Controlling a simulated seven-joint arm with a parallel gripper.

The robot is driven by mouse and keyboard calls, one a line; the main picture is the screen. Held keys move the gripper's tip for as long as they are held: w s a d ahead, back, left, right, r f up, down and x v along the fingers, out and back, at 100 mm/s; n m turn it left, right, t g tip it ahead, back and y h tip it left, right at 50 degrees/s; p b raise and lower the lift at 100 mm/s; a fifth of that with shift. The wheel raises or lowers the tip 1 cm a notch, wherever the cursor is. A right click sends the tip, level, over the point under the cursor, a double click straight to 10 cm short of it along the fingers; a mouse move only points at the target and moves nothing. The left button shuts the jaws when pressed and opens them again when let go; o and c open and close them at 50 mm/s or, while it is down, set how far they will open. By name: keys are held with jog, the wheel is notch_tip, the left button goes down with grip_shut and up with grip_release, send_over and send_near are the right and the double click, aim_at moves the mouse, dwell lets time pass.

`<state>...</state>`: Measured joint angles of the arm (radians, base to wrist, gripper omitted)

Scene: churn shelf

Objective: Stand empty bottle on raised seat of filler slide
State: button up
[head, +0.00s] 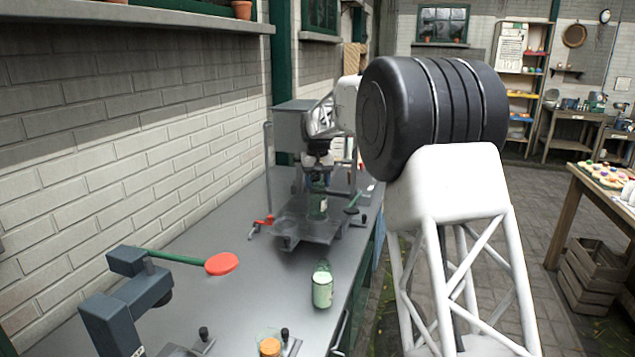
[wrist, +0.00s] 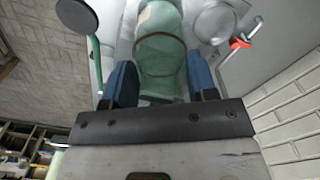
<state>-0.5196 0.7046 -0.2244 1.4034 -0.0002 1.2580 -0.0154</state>
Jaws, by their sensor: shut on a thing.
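The empty bottle, clear green glass, is upright between my gripper's two blue fingers in the wrist view (wrist: 160,55); it also shows in the head view (head: 318,205). My gripper (wrist: 161,78) is shut on it. In the head view the bottle is over the grey plate of the filler slide (head: 300,231), below the grey filler housing (head: 294,118). I cannot tell whether its base touches the plate or the raised seat, as the seat is hidden behind it. A round disc (wrist: 214,22) lies beside the bottle in the wrist view.
A red-handled clamp (head: 262,222) is left of the slide and a dark-knobbed lever (head: 352,209) right of it. A green bottle with a pale label (head: 322,290) stands nearer on the bench. A red paddle on a green rod (head: 221,264) is at left. The brick wall bounds the bench.

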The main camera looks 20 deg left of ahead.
jog(key=shift+f, duration=0.8)
dwell(0.9)
jog(key=o, duration=1)
jog(key=shift+c, duration=0.9)
jog(key=shift+r, duration=0.1)
jog(key=shift+r, duration=3.4)
